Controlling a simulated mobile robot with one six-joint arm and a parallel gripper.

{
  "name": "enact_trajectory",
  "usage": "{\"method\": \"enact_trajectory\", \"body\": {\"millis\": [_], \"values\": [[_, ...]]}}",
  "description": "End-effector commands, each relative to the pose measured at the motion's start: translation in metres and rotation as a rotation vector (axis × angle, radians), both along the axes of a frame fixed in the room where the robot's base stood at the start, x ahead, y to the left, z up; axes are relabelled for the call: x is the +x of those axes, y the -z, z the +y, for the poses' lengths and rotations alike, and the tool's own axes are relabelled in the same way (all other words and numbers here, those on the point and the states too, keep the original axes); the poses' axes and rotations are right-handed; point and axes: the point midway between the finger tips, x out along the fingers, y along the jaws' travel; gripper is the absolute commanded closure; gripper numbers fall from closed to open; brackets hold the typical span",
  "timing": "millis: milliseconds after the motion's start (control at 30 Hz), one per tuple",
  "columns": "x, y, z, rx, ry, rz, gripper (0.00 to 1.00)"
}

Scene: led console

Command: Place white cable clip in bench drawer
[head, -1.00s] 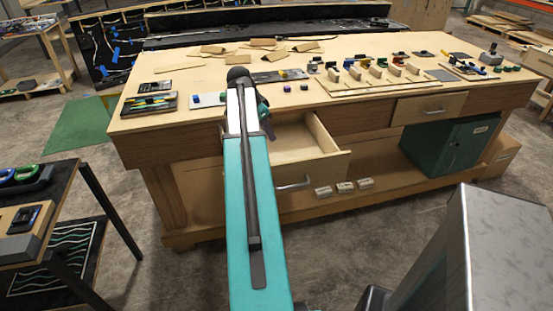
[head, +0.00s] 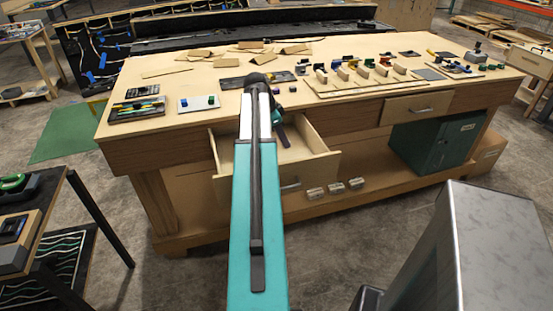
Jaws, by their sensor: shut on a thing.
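The open bench drawer (head: 318,165) sticks out from the left front of the wooden workbench (head: 150,148), with a pale, bare bottom where I can see it. My teal arm reaches across its left part and hides some of it. My gripper (head: 284,140) hangs from the arm's far end, over the back part of the drawer opening. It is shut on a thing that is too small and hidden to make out. I cannot make out the white cable clip in this view.
Boards, tools and small parts lie on the bench top. A dark side table (head: 62,190) stands at left.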

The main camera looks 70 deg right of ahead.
Motion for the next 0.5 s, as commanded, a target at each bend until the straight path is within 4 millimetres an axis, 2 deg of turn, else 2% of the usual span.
{"method": "enact_trajectory", "body": {"millis": [300,500], "values": [[-0.001,0.039,0.001,0.002,0.001,0.000,1.00],[0.000,0.052,0.000,0.001,0.000,0.001,1.00]]}}
